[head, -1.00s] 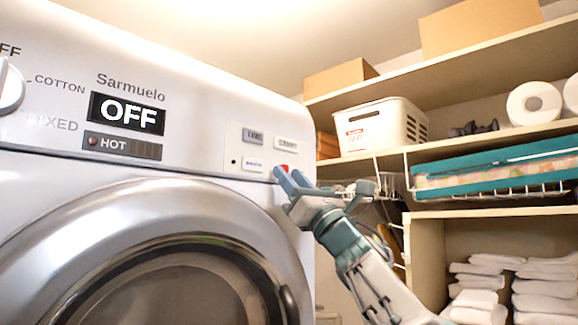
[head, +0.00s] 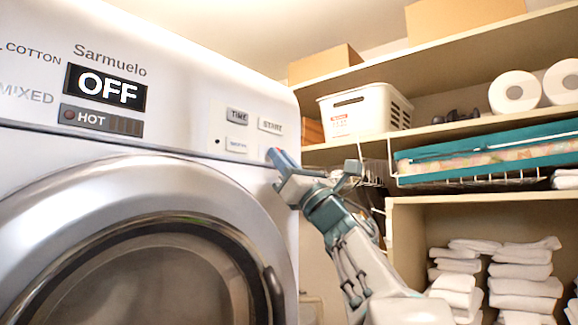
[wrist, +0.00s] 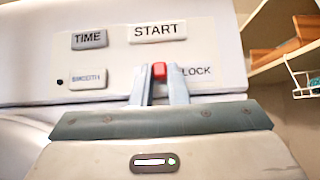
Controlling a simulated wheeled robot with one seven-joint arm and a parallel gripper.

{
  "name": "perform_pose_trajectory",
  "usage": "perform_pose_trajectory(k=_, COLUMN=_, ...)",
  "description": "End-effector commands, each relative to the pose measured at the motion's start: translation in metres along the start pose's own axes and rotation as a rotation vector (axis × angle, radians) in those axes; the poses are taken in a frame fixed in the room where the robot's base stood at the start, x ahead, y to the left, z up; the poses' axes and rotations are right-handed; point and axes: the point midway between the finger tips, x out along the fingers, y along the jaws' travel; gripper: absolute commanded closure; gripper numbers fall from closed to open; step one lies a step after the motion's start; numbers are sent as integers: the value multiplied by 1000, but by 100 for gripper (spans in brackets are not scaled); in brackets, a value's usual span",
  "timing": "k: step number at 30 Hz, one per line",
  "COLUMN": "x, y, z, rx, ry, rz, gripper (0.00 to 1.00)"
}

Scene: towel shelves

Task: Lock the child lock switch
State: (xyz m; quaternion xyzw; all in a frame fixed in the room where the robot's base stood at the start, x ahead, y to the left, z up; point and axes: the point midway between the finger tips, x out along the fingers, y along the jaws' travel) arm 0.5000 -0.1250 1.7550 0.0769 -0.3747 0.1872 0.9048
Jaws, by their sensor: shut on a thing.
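The child lock switch (wrist: 159,71) is a small red piece on the washing machine's front panel, left of the word LOCK (wrist: 196,71) and below the START button. My gripper (wrist: 159,78) has its two pale blue-grey fingers on either side of the switch, shut on it. In the head view, my gripper (head: 276,158) reaches the right end of the panel from the lower right. The fingers hide most of the switch there. The washing machine (head: 180,170) display reads OFF.
TIME (wrist: 89,39) and START (wrist: 158,30) buttons sit just above my fingers, with another white button (wrist: 91,80) to the left. Shelves on the right hold a white basket (head: 362,112), a teal-edged bin (head: 490,158), paper rolls (head: 514,92) and folded towels (head: 525,285).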

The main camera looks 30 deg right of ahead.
Motion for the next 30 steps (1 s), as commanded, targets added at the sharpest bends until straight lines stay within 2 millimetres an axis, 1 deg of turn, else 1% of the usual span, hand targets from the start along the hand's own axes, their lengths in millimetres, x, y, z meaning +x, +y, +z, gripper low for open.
perform_pose_trajectory(k=3, x=4, y=3, z=-5, rx=13, ry=0, rz=12, gripper=100)
perform_pose_trajectory(k=11, x=5, y=4, z=-4, rx=17, ry=-1, rz=13, gripper=100)
perform_pose_trajectory(k=12, x=5, y=3, z=-4, rx=17, ry=-1, rz=13, gripper=84)
perform_pose_trajectory(k=14, x=5, y=3, z=-4, rx=16, ry=-1, rz=12, gripper=67)
perform_pose_trajectory(k=15, x=4, y=3, z=-4, rx=16, ry=-1, rz=12, gripper=64)
perform_pose_trajectory(k=24, x=2, y=3, z=-5, rx=15, ry=0, rz=13, gripper=64)
perform_pose_trajectory(k=26, x=-2, y=2, z=-5, rx=15, ry=0, rz=12, gripper=64)
perform_pose_trajectory(k=30, x=-21, y=2, z=-6, rx=14, ry=-2, rz=12, gripper=64)
